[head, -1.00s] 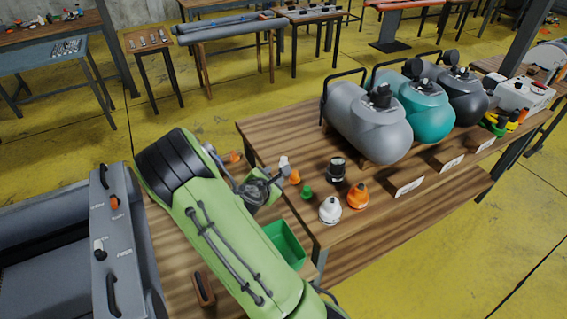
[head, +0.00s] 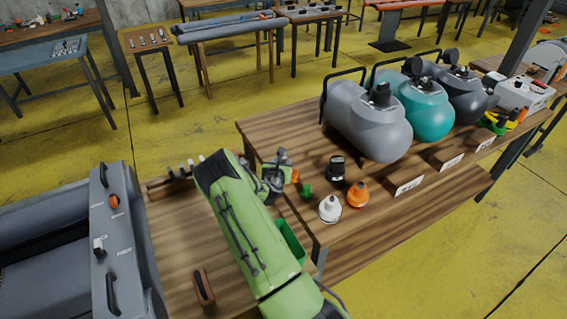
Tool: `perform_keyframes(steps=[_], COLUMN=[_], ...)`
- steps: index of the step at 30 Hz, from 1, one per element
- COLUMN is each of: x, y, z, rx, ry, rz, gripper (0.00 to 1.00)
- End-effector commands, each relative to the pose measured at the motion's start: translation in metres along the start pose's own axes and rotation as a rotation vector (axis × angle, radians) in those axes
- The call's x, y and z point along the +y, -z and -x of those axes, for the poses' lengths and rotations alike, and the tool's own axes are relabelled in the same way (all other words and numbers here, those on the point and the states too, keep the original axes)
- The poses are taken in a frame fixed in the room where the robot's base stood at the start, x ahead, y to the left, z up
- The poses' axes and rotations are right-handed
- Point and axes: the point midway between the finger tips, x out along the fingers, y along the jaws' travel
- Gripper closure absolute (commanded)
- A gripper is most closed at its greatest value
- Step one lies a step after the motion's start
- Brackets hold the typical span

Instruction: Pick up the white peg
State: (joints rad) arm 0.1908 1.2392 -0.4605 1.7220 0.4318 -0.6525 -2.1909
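My gripper (head: 279,172) is over the near left part of the wooden table (head: 262,128), beside a small orange peg (head: 295,177) and a small green peg (head: 306,191). The small white peg in that row is not clearly visible; my gripper covers the spot where it stood. My gripper's fingers are small and overlap the background, so I cannot tell whether they are open, shut or holding anything.
A white cone-shaped piece (head: 330,208), an orange one (head: 357,195) and a black cap (head: 336,168) stand close to the right. A grey tank (head: 365,125) stands behind them. A green bin (head: 291,243) is partly behind my arm.

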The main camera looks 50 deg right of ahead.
Motion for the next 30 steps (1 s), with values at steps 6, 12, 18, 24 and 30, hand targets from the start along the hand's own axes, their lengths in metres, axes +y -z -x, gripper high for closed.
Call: perform_keyframes(steps=[6,12,18,24,30], x=[0.000,0.000,0.000,0.000,0.000], y=[0.001,0.001,0.001,0.001,-0.023], z=[-0.025,-0.024,-0.024,-0.024,-0.015], rx=[0.000,0.001,0.001,0.001,-0.003], ry=[0.000,0.000,0.000,0.000,0.000], rz=[-0.001,-0.001,-0.001,-0.001,-0.001], gripper=[0.60,0.65,0.95,1.00,1.00])
